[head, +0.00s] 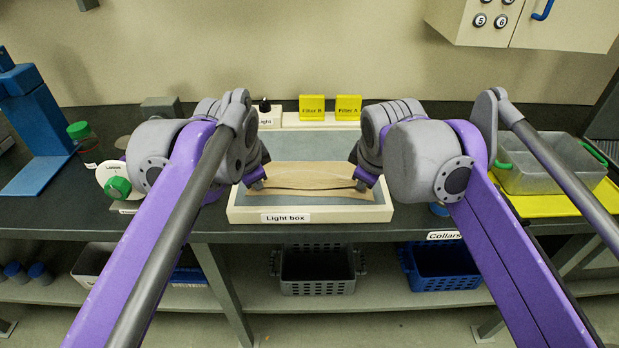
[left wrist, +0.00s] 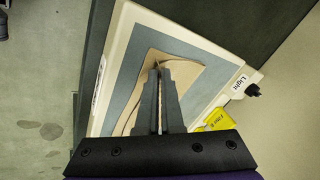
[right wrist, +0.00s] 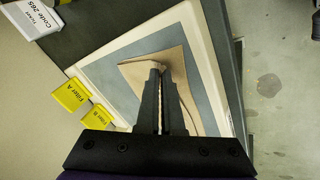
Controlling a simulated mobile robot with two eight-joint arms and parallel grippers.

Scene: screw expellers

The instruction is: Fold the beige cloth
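The beige cloth (head: 318,175) lies on the light box (head: 237,214) in the middle of the bench. A raised edge or crease runs across it between my two grippers, with a strip of cloth showing in front. My left gripper (head: 259,183) is at the cloth's left end and my right gripper (head: 363,182) is at its right end. In the left wrist view the fingers (left wrist: 158,70) are nearly together, with cloth pinched at the tips. In the right wrist view the fingers (right wrist: 158,68) are likewise closed on the cloth. The exact grip depth is hidden.
Yellow Filter B (head: 312,107) and Filter A (head: 348,107) stand behind the light box. A metal basket (head: 545,170) on a yellow mat is at the right. Crates sit on the shelf below.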

